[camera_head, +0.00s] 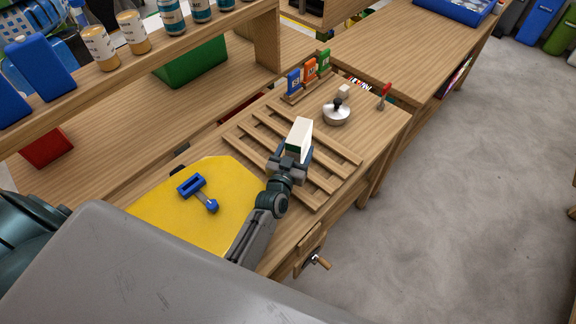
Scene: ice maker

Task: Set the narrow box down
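The narrow box (300,133) is white with a darker greenish lower part, in the middle of the head view. It stands roughly upright, slightly tilted in the picture, over the slatted wooden rack (246,146). My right gripper (292,160) is at its lower end and appears shut on it. The gripper hides the box's bottom, so I cannot tell whether the box touches the slats. My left gripper is out of view.
A yellow mat (154,208) with a blue tool (192,186) lies left of my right arm. A shelf with jars (101,48) runs along the upper left.

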